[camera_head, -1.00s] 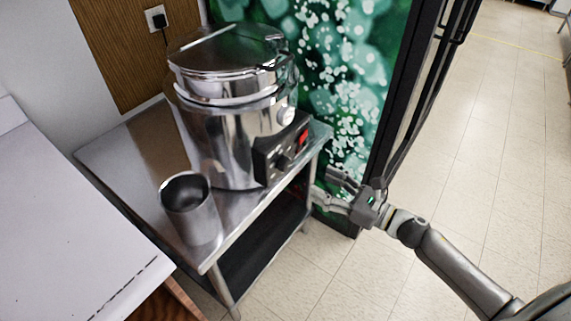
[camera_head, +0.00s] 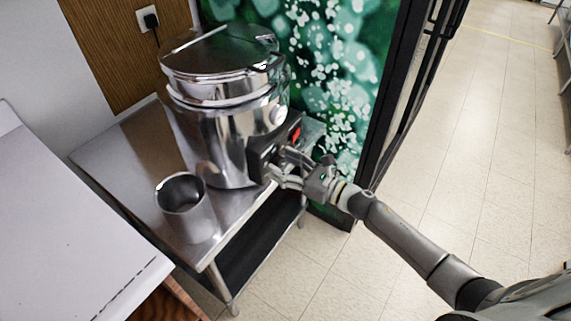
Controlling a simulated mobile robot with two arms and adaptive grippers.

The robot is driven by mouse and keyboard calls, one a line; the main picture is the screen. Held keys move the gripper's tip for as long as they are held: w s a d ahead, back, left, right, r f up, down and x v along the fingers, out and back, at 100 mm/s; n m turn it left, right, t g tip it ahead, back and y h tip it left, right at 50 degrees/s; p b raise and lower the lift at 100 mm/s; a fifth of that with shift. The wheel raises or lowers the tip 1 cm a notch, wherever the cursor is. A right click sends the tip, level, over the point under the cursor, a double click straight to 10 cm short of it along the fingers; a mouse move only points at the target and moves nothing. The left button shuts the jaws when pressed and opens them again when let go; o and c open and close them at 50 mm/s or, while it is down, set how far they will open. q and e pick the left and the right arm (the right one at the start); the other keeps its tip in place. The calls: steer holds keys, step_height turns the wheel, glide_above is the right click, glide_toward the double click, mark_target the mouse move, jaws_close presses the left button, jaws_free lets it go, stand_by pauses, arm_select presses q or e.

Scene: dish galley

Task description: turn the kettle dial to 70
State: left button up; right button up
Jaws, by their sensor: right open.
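The kettle (camera_head: 222,125) is a large shiny steel urn with a lid, standing on a steel table. Its black control panel (camera_head: 257,155) faces the right front, with a red switch (camera_head: 296,134) at its upper right. My right gripper (camera_head: 280,170) is open, with its fingers right at the front of the panel. The fingers cover the dial area, so I cannot read the dial's setting or tell whether they touch it. My left gripper is not in view.
A steel cup (camera_head: 188,212) stands on the steel table (camera_head: 108,153) in front of the kettle. A white counter (camera_head: 70,235) is at the left. A dark-framed green patterned panel (camera_head: 345,75) stands behind and to the right.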

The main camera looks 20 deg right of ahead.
steer(key=shift+c, duration=0.5)
steer(key=c, duration=0.9)
